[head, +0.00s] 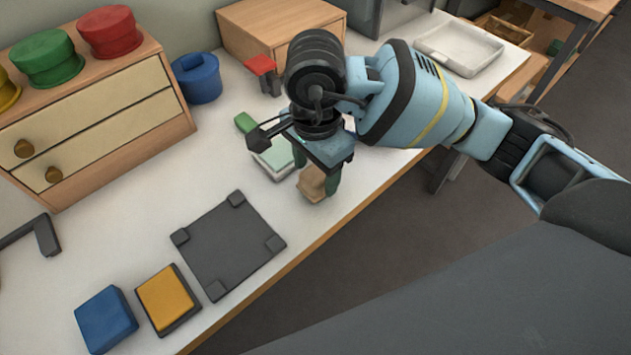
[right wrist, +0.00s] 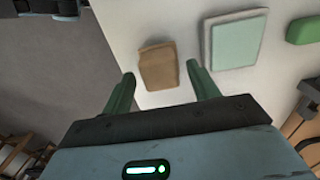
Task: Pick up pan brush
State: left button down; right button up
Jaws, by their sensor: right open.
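A small tan-brown block (head: 312,184) lies on the white table near its front edge; it may be the pan brush, but I see no bristles. It also shows in the right wrist view (right wrist: 158,66). My right gripper (head: 317,170) is right above it in the head view and hides part of it. In the right wrist view the two green fingers are apart, with the block showing between and beyond their tips. The gripper is open and empty; I cannot tell its exact height over the block. My left gripper is not in view.
A pale green pad (head: 273,158) and a green block (head: 245,123) lie close beside the brown block. A dark square plate (head: 228,247), an orange block (head: 166,298) and a blue block (head: 106,320) lie toward the left. A drawer cabinet (head: 95,128) stands behind.

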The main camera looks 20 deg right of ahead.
jog(key=shift+f, duration=0.7)
jog(key=shift+c, duration=0.4)
jog(key=c, duration=1.1)
jog(key=shift+r, duration=0.2)
jog(key=r, duration=0.3)
jog(key=shift+s+r, duration=0.2)
jog(key=s, duration=0.5)
jog(key=s+d+r, duration=0.1)
jog(key=s, duration=0.9)
jog(key=shift+s+d+r, duration=0.15)
jog(key=shift+s+d, duration=0.15)
jog(key=shift+d, duration=0.1)
